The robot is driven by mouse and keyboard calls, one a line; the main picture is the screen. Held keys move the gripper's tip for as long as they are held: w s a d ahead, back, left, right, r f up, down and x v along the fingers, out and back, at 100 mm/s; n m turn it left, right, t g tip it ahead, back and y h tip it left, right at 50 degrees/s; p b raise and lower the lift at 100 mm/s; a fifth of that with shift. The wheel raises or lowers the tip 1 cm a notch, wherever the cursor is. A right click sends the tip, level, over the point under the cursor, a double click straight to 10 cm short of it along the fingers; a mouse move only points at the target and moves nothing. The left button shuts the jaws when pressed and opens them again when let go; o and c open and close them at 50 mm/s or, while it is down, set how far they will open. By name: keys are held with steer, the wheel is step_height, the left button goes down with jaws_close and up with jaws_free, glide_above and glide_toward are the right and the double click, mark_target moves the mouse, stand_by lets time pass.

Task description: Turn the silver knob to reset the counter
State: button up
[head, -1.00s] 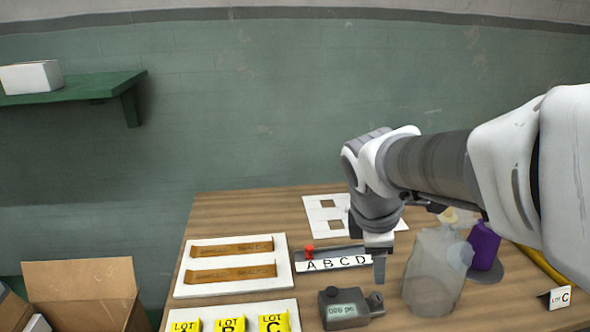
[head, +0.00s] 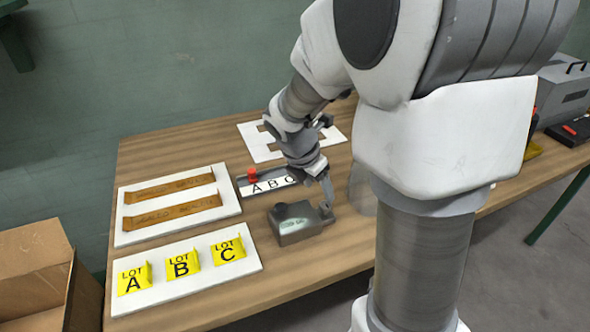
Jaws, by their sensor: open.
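The grey counter (head: 291,224) sits on the wooden table, with a small display on its sloped front. The silver knob (head: 326,212) is on the counter's right side. My gripper (head: 328,198) reaches down from above and behind, its fingers at the knob. The jaws are open. One finger shows clearly and the other is mostly hidden, so I cannot tell whether either touches the knob.
A tray with letter tiles (head: 268,186) and a red peg (head: 252,174) lies just behind the counter. A white board with yellow lot cards (head: 186,291) is at left front. A translucent bag (head: 361,190) stands close on the right, partly behind my arm.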

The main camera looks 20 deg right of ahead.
mark_target(325, 204)
steer(key=b+x, duration=0.2)
steer(key=x, duration=0.5)
steer(key=shift+d+f, duration=0.1)
steer(key=shift+f, duration=0.25)
jaws_close()
